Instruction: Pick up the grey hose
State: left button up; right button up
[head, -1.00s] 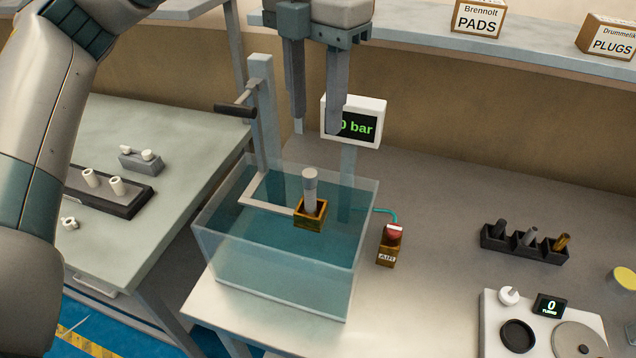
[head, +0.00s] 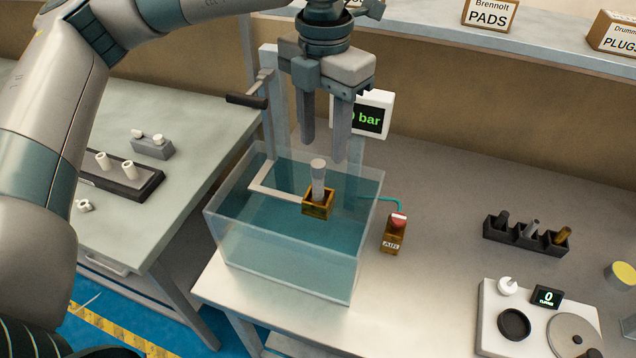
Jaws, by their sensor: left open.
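A grey upright cylinder (head: 318,182), which I take to be the grey hose, stands in a square brass-coloured holder (head: 318,206) over the water tank (head: 280,265). Its lower end is hidden inside the holder. My left gripper (head: 323,150) is open and points down, its fingertips just above the cylinder's top. Nothing is between the fingers. My right gripper is not in view.
A lever post with a dark handle (head: 247,101) stands left of the gripper. A pressure display (head: 372,117) stands behind it. A red-topped AIR box (head: 394,235) and a black rack (head: 525,237) with several pieces are to the right.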

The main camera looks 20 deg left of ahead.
aim_at(319, 164)
pick_arm(q)
notch_tip(319, 164, down, 4)
jog(key=shift+p, duration=0.75)
jog(key=shift+f, duration=0.65)
jog(key=shift+a+f+p, duration=0.3)
jog(key=shift+f+p, duration=0.55)
jog(key=shift+p, duration=0.35)
notch_tip(319, 164, down, 2)
jog(key=shift+a+p, duration=0.15)
jog(key=shift+p, duration=0.45)
jog(key=shift+f, duration=0.75)
jog(key=shift+c, duration=0.7)
